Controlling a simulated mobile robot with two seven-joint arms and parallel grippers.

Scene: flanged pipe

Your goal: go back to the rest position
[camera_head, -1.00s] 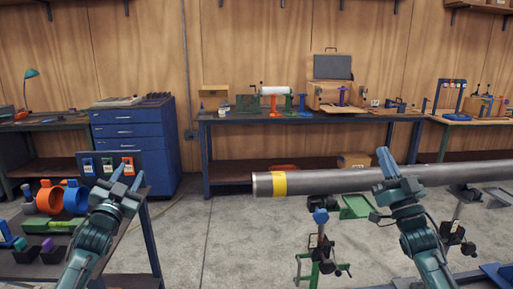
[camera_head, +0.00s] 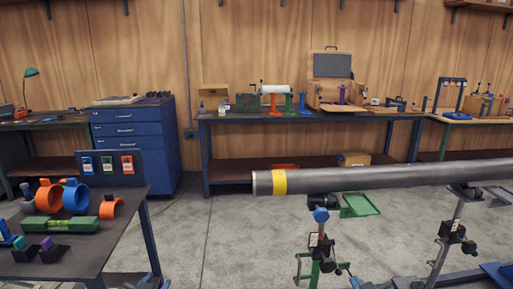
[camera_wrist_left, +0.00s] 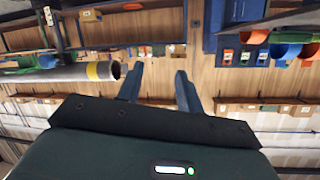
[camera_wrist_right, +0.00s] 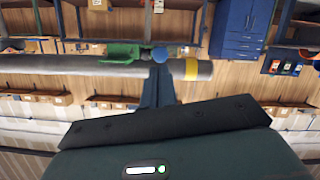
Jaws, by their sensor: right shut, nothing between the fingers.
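Neither gripper shows in the head view. In the left wrist view my left gripper (camera_wrist_left: 158,85) has its two fingers apart with nothing between them. In the right wrist view my right gripper (camera_wrist_right: 158,82) has its fingers together and holds nothing. A long grey pipe (camera_head: 390,180) with a yellow band (camera_head: 279,182) near its left end lies across stands on the right. The pipe also shows in the left wrist view (camera_wrist_left: 60,74) and in the right wrist view (camera_wrist_right: 110,68). Both wrist views look upside down.
A pipe stand (camera_head: 319,245) with a blue top is near the pipe's left end. A side table (camera_head: 120,215) at left holds orange and blue clamps and a green level (camera_head: 73,224). A blue drawer cabinet (camera_head: 133,150) and workbench (camera_head: 300,116) line the wall. Floor (camera_head: 225,240) between is clear.

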